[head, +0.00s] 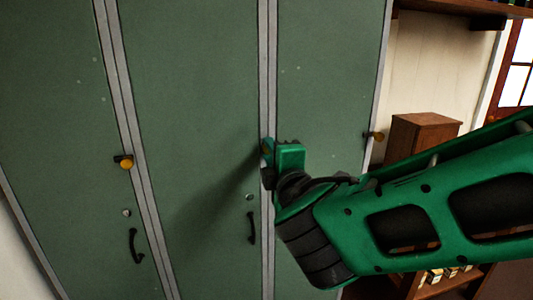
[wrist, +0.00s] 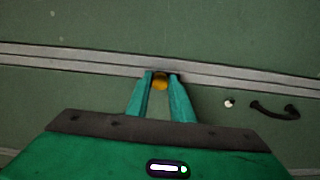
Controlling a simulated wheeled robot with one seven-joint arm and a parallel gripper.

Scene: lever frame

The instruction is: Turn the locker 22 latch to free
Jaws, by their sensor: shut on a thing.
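A row of green lockers has small brass-yellow latches on the grey strips between the doors. No locker numbers are readable, so I cannot tell by label which one is 22. My gripper (head: 268,160) is at the strip right of the middle door (head: 195,110), shut on a yellow latch (wrist: 160,85). In the wrist view the latch shows between the fingertips of my gripper (wrist: 161,77). In the head view the fingers mostly hide this latch. Its turn angle cannot be told.
Another latch (head: 125,162) sits on the left strip, and one more (head: 375,136) at the right edge. Black door handles (head: 251,228) hang below small round locks. A brown wooden box (head: 422,138) stands right of the lockers, behind my arm.

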